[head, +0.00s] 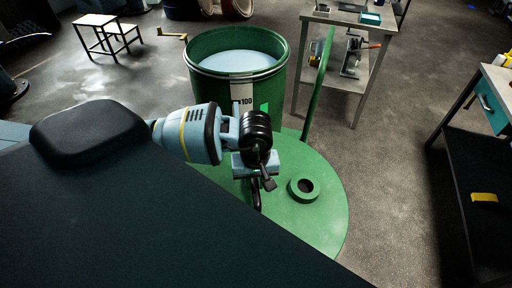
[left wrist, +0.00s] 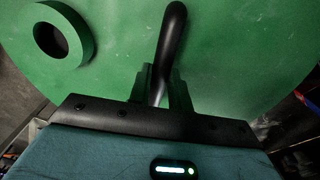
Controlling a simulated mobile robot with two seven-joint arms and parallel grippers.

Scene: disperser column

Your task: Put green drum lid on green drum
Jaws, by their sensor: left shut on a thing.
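The green drum (head: 208,98) stands at the upper middle of the head view, its top open and pale blue contents showing inside. The green drum lid (head: 318,222) is a wide disc with a raised ring around a dark hole. It shows nearer to me than the drum, apart from its mouth; its left part is hidden behind my body. My left gripper (head: 262,184) is shut on the lid's black bar handle (left wrist: 170,40). In the left wrist view the lid (left wrist: 235,60) fills the space beyond the fingers. My right gripper is not in view.
A green upright bar (head: 319,85) rises right of the drum. Behind it is a metal table (head: 345,24) with tools. A dark bench (head: 455,165) stands at the right edge, and a small stool (head: 95,20) at the upper left. Open floor lies between lid and bench.

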